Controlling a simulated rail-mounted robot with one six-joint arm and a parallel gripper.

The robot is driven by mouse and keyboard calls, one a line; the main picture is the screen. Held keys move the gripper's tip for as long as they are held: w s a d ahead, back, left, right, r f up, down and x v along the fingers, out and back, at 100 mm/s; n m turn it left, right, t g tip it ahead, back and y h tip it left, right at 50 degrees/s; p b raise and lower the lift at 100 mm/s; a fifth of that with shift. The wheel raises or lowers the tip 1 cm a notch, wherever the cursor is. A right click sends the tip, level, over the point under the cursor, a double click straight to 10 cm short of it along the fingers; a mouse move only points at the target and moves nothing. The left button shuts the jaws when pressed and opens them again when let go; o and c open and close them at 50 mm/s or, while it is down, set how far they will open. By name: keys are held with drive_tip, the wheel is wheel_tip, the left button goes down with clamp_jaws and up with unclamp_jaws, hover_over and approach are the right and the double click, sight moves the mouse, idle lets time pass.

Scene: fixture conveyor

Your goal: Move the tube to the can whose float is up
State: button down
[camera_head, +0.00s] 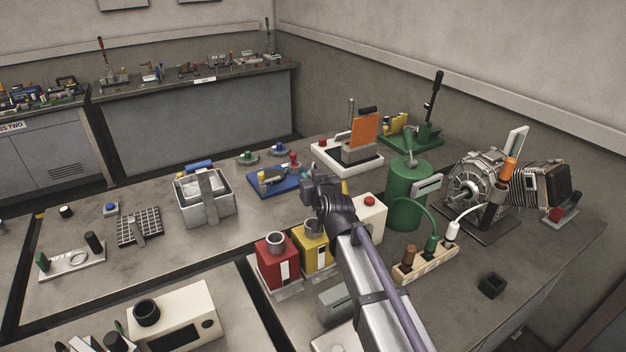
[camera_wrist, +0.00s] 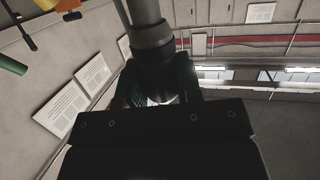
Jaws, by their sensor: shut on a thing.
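A red can (camera_head: 266,268), a yellow can (camera_head: 311,256) and a cream can (camera_head: 371,222) stand in a row on the bench. The red and yellow cans have pale strips on their fronts. The red can has a grey ring on top, the cream can a red knob. I cannot read any float. My arm hides parts of the yellow and cream cans. My gripper (camera_head: 318,190) is above and behind the yellow can. In the wrist view, my gripper (camera_wrist: 160,90) is shut on a grey cylinder with a dark collar, apparently the tube (camera_wrist: 147,12).
A green tank (camera_head: 405,195) stands right of the cans, beside a socket strip (camera_head: 428,262) with plugs and a motor (camera_head: 478,180). A blue tray (camera_head: 275,186) lies behind the cans. A grey bin (camera_head: 207,210) stands left. The bench between bin and cans is clear.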

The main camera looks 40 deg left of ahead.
drive_tip(key=b, duration=0.4)
hover_over(313, 211)
drive_tip(key=shift+w+a+f, duration=0.1)
drive_tip(key=shift+w+f, duration=0.05)
drive_tip(key=shift+f, duration=0.9)
drive_tip(key=shift+w+a+f, duration=0.1)
drive_tip(key=shift+w+f, duration=0.05)
drive_tip(key=shift+f, duration=0.85)
drive_tip(key=shift+f, duration=0.45)
drive_tip(key=shift+f+b, duration=1.85)
drive_tip(key=shift+b, duration=0.25)
drive_tip(key=shift+f, duration=0.25)
drive_tip(key=c, duration=1.1)
unclamp_jaws()
drive_tip(key=o, duration=0.6)
drive_tip(key=shift+c, duration=0.2)
drive_tip(key=shift+s+d, duration=0.1)
